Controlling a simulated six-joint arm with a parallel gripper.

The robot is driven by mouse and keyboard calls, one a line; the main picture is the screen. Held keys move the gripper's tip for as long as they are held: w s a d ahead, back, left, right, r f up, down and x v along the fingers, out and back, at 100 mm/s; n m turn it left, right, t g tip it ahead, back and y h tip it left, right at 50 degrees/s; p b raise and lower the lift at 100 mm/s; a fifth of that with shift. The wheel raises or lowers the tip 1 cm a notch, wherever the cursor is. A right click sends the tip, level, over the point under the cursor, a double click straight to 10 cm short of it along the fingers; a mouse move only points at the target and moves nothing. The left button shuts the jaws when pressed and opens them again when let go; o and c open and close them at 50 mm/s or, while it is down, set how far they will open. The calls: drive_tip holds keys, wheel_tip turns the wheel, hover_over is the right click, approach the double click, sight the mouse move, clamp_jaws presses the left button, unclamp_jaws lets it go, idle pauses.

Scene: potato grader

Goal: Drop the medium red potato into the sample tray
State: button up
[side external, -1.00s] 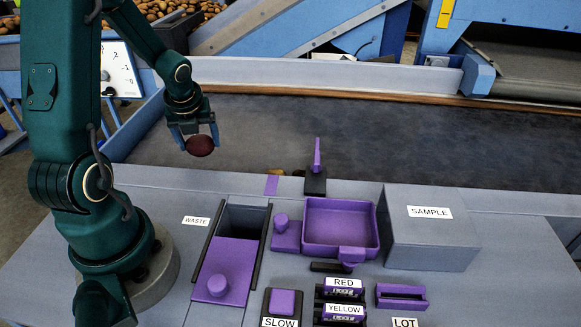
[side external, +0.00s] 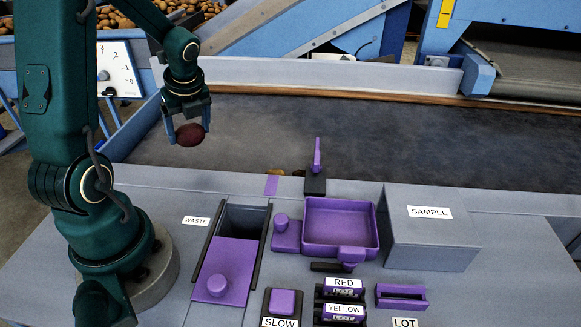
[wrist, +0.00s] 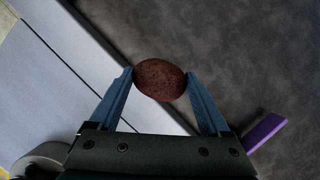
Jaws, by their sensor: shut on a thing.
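The red potato (side external: 189,135) is dark red and oval. My gripper (side external: 187,128) is shut on it and holds it in the air over the dark belt, at the left. In the wrist view the potato (wrist: 160,80) sits between the two blue fingertips (wrist: 160,78), one on each side. The sample tray is probably the purple open tray (side external: 340,252) on the grey bench, right of and nearer than my gripper. It looks empty, and the potato is well apart from it. A box labelled SAMPLE (side external: 430,238) stands right of this tray.
A waste opening (side external: 243,220) with a purple sliding lid (side external: 225,272) lies left of the tray. A purple upright lever (side external: 317,157) stands behind the tray. RED and YELLOW holders (side external: 343,290) and a SLOW button (side external: 284,302) sit in front. The belt (side external: 400,145) is largely clear.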

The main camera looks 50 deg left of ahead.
drive_tip(key=w+d+r, duration=0.4)
drive_tip(key=w+d, duration=0.7)
drive_tip(key=d, duration=0.4)
drive_tip(key=d+m+t, duration=0.2)
drive_tip(key=d+m, duration=0.3)
drive_tip(key=d, duration=1.6)
drive_tip(key=shift+h, duration=0.4)
drive_tip(key=shift+s+a+f, duration=0.1)
drive_tip(key=shift+s+f, duration=0.1)
drive_tip(key=shift+f, duration=1.35)
drive_tip(key=shift+s+a+f, duration=0.1)
drive_tip(key=shift+s+f, duration=0.05)
drive_tip(key=shift+f, duration=1.35)
drive_tip(key=o, duration=1.2)
drive_tip(key=shift+o, duration=0.2)
